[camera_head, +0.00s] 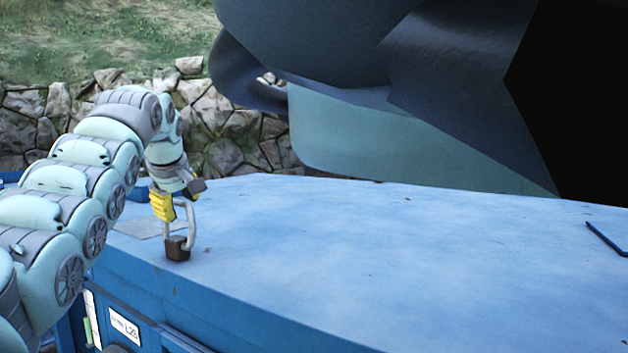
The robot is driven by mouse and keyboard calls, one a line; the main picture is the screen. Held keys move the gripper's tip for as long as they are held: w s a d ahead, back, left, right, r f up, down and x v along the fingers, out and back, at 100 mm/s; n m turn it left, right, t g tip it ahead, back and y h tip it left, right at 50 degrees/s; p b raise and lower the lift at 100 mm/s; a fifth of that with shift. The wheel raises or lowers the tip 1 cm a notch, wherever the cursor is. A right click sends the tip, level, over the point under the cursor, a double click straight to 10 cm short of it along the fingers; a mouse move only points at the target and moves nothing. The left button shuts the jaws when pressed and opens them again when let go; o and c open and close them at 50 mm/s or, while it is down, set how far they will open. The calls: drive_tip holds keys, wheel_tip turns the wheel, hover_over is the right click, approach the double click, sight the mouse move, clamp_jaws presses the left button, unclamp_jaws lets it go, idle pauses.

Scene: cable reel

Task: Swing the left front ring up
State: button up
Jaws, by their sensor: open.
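The left front ring (192,222) is a grey metal loop on a brown block (178,249) near the left front corner of a blue top surface. It stands roughly upright above the block. My gripper (178,200) is at the upper part of the loop, with a yellow finger pad at its left and a dark finger part at its right. The gripper is open. The fingers hide part of the loop's top, and I cannot tell whether they touch it.
The blue top (400,250) is mostly clear on the right, apart from a dark blue bar (607,238) at the far right. A large dark grey-blue body (330,40) hangs over the back. A stone wall (215,125) and grass lie behind.

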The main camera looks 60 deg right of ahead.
sight(176, 241)
drive_tip(key=v, duration=0.7)
drive_tip(key=shift+s+r, duration=0.15)
drive_tip(key=shift+r, duration=0.05)
idle(0.5)
